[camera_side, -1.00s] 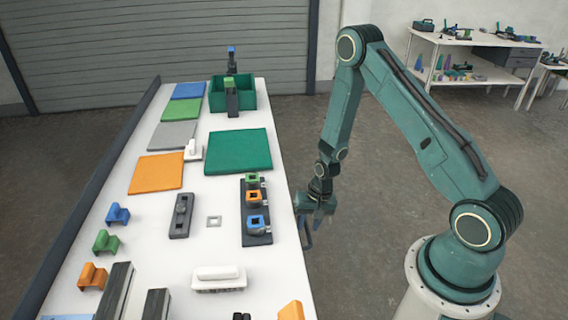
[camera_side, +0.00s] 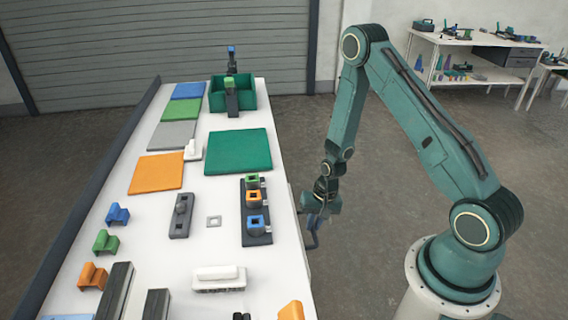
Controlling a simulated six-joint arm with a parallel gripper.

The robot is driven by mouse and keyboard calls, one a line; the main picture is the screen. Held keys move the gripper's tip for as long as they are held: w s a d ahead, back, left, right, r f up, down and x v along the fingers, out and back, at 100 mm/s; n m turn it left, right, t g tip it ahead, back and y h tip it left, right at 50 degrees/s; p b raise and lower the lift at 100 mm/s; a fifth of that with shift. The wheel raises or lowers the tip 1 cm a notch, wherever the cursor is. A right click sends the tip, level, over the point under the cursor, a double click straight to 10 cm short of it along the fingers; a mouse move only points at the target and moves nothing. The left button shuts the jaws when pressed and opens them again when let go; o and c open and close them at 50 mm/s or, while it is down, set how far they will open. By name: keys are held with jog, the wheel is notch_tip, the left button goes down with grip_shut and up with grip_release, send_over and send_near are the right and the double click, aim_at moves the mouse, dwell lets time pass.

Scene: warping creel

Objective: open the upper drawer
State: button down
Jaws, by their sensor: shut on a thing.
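My gripper (camera_side: 316,220) is at the right long edge of the white table, below the level of its top. It is shut on a dark blue-grey handle (camera_side: 313,240) at the table's side. The upper drawer's front (camera_side: 297,214) shows only as a thin pale strip along the table edge, standing slightly out from it. The rest of the drawer is hidden under the tabletop and behind my gripper. I cannot see into the drawer or tell exactly how far out it is.
On the white table (camera_side: 200,240) near this edge are a dark rack (camera_side: 257,238) with green, orange and blue blocks, a green mat (camera_side: 238,151) and a white block (camera_side: 219,278). A green bin (camera_side: 247,92) stands at the far end. The floor right of the table is clear up to my base.

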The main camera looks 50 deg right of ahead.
jog(key=s+d, duration=1.5)
jog(key=shift+s+d, duration=0.2)
jog(key=shift+s, duration=0.1)
jog(key=c, duration=1.5)
grip_release()
jog(key=shift+o, duration=0.2)
jog(key=shift+d+r, duration=0.1)
jog(key=shift+r, duration=0.1)
notch_tip(320, 180, up, 13)
jog(key=s+d, duration=0.1)
jog(key=shift+s+d, duration=0.35)
jog(key=shift+s, duration=0.05)
jog(key=shift+r, duration=0.1)
